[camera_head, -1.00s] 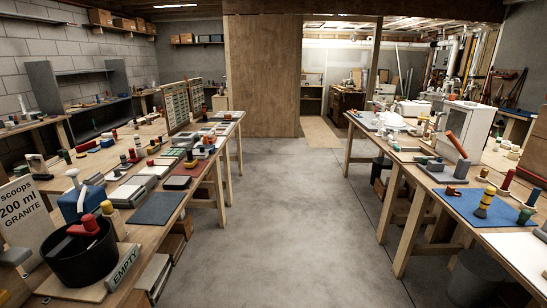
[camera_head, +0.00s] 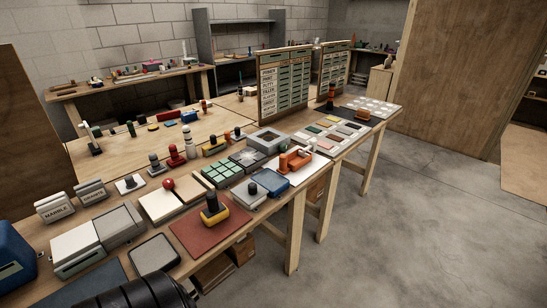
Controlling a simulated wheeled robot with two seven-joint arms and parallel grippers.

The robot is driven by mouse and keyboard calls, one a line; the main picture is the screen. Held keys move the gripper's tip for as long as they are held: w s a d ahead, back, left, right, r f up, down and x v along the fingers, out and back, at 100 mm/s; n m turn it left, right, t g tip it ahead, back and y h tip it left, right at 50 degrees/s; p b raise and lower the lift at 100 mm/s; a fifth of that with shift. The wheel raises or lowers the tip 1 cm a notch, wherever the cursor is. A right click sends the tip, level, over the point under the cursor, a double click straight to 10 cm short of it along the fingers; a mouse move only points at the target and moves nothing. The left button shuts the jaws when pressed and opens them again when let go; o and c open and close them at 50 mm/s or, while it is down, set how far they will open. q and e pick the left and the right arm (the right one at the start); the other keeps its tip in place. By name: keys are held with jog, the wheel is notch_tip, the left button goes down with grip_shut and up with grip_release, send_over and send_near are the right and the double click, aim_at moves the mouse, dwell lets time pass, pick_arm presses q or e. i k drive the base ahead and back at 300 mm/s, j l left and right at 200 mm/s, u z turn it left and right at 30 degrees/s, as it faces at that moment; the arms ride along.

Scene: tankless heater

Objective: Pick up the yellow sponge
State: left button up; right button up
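No item can be told for certain as the yellow sponge. A small flat yellow piece (camera_head: 153,127) lies on the far part of the workbench, beside blue and dark flat pieces. A yellow block with a dark knob (camera_head: 212,212) stands on a red-brown mat near the front edge. Another yellow block with a dark top (camera_head: 213,147) stands farther back. Neither gripper shows. A dark ribbed rounded shape at the bottom edge is cut off, and I cannot tell what it is.
The workbench (camera_head: 110,150) is crowded with trays, blocks and knobbed tools. Label boards (camera_head: 284,84) stand upright at its back. A blue object (camera_head: 14,262) is at the lower left. The concrete floor (camera_head: 420,215) at right is clear.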

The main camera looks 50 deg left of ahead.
aim_at(217, 211)
jog(key=i+u, duration=0.25)
jog(key=u, duration=0.2)
jog(key=i+l+u, duration=0.2)
jog(key=u, duration=0.3)
jog(key=i+l+u, duration=0.2)
jog(key=u, duration=0.25)
jog(key=i+l+u, duration=0.2)
jog(key=l+u, duration=0.15)
jog(key=u, duration=0.15)
jog(key=i+l+u, duration=0.15)
jog(key=l+u, duration=0.3)
jog(key=j, duration=0.1)
